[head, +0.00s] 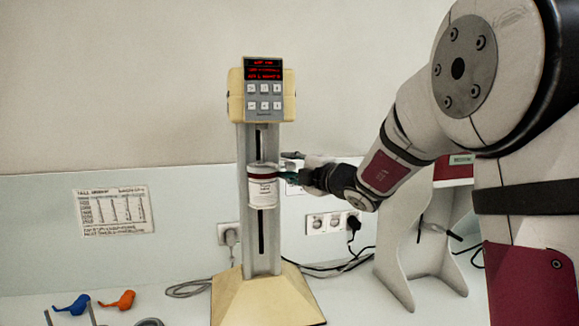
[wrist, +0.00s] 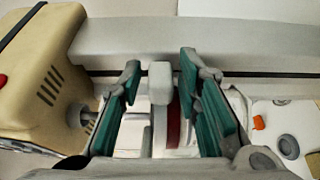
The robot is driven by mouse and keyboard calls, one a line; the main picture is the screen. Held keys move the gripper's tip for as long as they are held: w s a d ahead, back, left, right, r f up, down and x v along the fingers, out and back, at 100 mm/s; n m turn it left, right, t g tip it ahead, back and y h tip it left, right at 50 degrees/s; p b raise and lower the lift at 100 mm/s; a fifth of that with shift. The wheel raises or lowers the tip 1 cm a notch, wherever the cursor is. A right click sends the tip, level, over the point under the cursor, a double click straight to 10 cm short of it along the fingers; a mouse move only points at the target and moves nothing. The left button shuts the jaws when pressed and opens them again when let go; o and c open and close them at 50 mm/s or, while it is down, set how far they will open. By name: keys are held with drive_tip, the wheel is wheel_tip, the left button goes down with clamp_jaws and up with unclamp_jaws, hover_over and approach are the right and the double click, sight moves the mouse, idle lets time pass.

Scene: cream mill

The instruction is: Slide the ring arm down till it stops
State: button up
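The cream mill has a grey column (head: 243,225) with a dark vertical slot. A white jar (head: 263,194) with a dark red band sits upright against the column, about halfway up. I cannot make out the ring arm for certain; a pale block (wrist: 160,84) at the column, beside the jar, may be part of it. My gripper (head: 291,167) reaches in from the right at the height of the jar's top. In the wrist view my gripper's teal-padded fingers (wrist: 158,95) are spread either side of the pale block, with visible gaps. The red band (wrist: 174,122) shows between them.
The mill's cream head (head: 262,92) with red display and buttons is above. Its wide cream base (head: 265,301) stands below. Blue (head: 72,305) and orange (head: 119,300) objects lie at lower left. A pale stand (head: 418,240), cables and sockets (head: 325,223) are on the right.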

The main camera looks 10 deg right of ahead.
drive_tip(key=shift+s+d, duration=0.1)
drive_tip(key=v, duration=1.1)
drive_tip(key=shift+s, duration=0.35)
drive_tip(key=shift+d, duration=0.1)
